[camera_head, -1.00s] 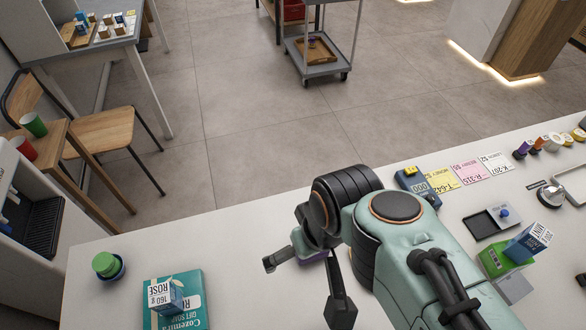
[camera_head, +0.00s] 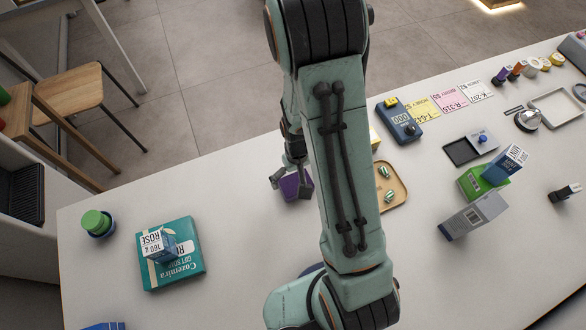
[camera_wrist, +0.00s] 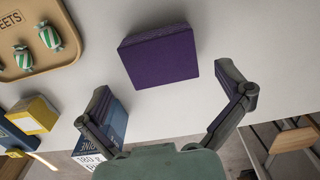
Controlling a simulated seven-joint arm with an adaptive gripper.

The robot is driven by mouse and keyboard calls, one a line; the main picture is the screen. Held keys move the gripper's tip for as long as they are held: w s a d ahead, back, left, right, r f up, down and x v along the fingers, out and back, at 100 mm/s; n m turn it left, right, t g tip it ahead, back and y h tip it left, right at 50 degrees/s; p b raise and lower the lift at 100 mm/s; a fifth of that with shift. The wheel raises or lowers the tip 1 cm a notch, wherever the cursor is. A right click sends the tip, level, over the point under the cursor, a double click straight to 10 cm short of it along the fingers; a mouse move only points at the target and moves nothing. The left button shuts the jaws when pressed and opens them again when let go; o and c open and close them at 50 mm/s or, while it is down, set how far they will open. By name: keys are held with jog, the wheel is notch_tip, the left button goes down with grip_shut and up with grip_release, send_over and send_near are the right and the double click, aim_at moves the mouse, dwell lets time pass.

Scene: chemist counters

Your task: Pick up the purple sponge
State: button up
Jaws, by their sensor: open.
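The purple sponge (camera_head: 293,188) is a dark purple block on the white counter (camera_head: 240,220), left of my arm. In the wrist view the sponge (camera_wrist: 160,57) shows almost whole, just beyond my open fingertips. My gripper (camera_wrist: 163,82) is open and empty, its fingers spread wider than the sponge. In the head view my gripper (camera_head: 289,181) is at the sponge, partly hidden by my arm; contact cannot be told there.
A tan tray (camera_head: 398,199) with green-striped sweets lies close by on the right. A teal soap box (camera_head: 187,262) with a small carton on top and a green-lidded jar (camera_head: 96,222) stand left. Counter between them and the sponge is clear.

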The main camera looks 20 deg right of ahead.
aim_at(296, 183)
jog(key=shift+f, duration=1.8)
jog(key=c, duration=0.7)
